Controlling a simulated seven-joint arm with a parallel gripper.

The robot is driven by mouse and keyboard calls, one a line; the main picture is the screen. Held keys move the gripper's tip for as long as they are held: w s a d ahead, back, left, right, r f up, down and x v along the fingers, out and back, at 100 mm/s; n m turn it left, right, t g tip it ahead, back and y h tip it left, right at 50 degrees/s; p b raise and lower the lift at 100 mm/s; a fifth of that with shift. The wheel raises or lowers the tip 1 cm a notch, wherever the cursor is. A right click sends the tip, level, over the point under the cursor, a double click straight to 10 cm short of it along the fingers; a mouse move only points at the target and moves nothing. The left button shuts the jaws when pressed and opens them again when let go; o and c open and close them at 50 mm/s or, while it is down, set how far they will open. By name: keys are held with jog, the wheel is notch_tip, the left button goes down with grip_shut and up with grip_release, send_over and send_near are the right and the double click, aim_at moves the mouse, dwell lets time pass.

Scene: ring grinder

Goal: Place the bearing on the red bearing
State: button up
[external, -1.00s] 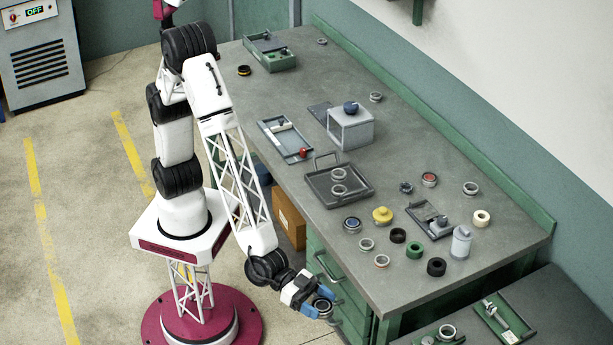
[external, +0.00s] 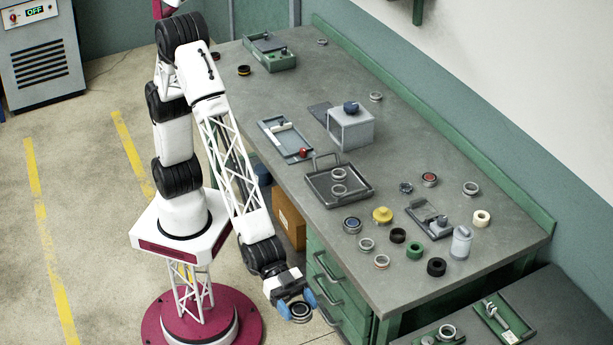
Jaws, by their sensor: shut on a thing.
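My gripper (external: 297,304) has blue fingers and is shut on a grey ring-shaped bearing (external: 301,313). It holds the bearing in the air beside the front of the workbench, left of the green drawers and away from the bench top. The fingers partly hide the bearing. The red bearing (external: 429,179), a grey ring with a red centre, lies on the right half of the bench, well up and to the right of my gripper. Nothing is seen on top of it.
The grey workbench (external: 400,135) carries a tray with rings (external: 318,192), a grey box (external: 351,131), a blue-centred bearing (external: 352,225), a yellow part (external: 382,215), a white cylinder (external: 461,242) and several loose rings. A lower bench (external: 540,305) stands at the bottom right.

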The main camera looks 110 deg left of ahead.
jog(key=shift+a, duration=0.1)
dwell(0.3)
jog(key=shift+w+a+f+n+y, duration=0.25)
jog(key=shift+a+f+n+y, duration=0.05)
jog(key=shift+a+f, duration=0.1)
jog(key=a+f+n+t+y, duration=0.1)
jog(key=a+f+n+y, duration=0.5)
jog(key=a, duration=0.6)
jog(key=a+f+n+t+y, duration=0.1)
jog(key=a+f+n+y, duration=0.5)
jog(key=a+f+y, duration=0.3)
jog(key=a+f, duration=0.2)
jog(key=a, duration=0.1)
jog(key=shift+y, duration=0.4)
jog(key=shift+w, duration=0.1)
send_near(389, 286)
jog(key=w, duration=0.1)
jog(key=w+a, duration=0.1)
jog(key=w, duration=0.1)
jog(key=w+a, duration=0.1)
jog(key=shift+w+r, duration=0.25)
jog(key=shift+w, duration=0.05)
jog(key=shift+w+a, duration=0.1)
jog(key=shift+w, duration=0.3)
jog(key=shift+w+a+r, duration=0.1)
jog(key=shift+w+a, duration=0.3)
jog(key=shift+w, duration=0.5)
jog(key=shift+w+a, duration=0.35)
jog(key=shift+w, duration=0.5)
